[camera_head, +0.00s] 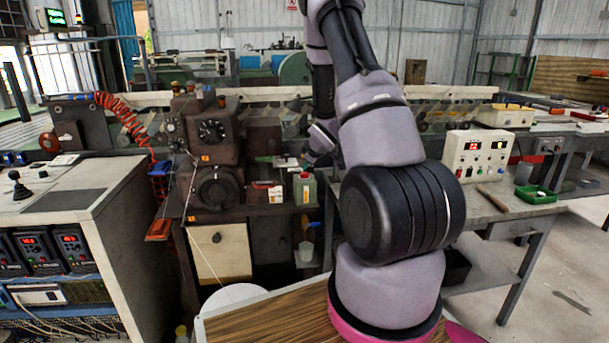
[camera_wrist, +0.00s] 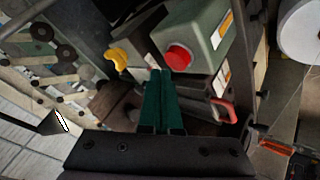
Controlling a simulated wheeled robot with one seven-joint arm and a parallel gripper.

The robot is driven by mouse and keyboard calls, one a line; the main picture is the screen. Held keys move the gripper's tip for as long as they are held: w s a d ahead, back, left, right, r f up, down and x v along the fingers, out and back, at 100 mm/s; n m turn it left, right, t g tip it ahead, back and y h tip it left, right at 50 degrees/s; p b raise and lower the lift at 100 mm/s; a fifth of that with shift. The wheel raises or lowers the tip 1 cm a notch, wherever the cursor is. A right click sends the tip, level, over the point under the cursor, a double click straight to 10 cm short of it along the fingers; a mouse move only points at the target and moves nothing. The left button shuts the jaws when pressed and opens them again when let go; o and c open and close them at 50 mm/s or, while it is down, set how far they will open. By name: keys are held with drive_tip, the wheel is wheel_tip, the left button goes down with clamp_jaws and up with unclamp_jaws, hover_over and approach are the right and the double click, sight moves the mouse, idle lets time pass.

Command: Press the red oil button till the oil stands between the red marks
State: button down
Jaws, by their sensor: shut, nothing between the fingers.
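In the wrist view a round red button (camera_wrist: 178,57) sits on the face of a grey-green box (camera_wrist: 208,35). My gripper (camera_wrist: 160,72) has its two dark green fingers shut together and empty. Their tips appear just left of and below the button in the picture; I cannot tell whether they touch it. In the head view my arm comes down in front of the bench, with my gripper (camera_head: 285,162) small and partly hidden by my wrist near the dark machine. I cannot make out the oil level or the red marks in either view.
A yellow knob (camera_wrist: 117,58) stands left of the fingertips. A red curved handle (camera_wrist: 223,109) lies to their right. In the head view a green container (camera_head: 305,188) stands on the machine's ledge, and a control box (camera_head: 477,154) stands on the right bench.

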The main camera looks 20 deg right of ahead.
sight(306, 174)
drive_tip(key=shift+f, duration=0.1)
drive_tip(key=shift+f, duration=0.35)
drive_tip(key=shift+f, duration=0.85)
idle(0.8)
drive_tip(key=shift+r, duration=1.25)
drive_tip(key=shift+r, duration=2.55)
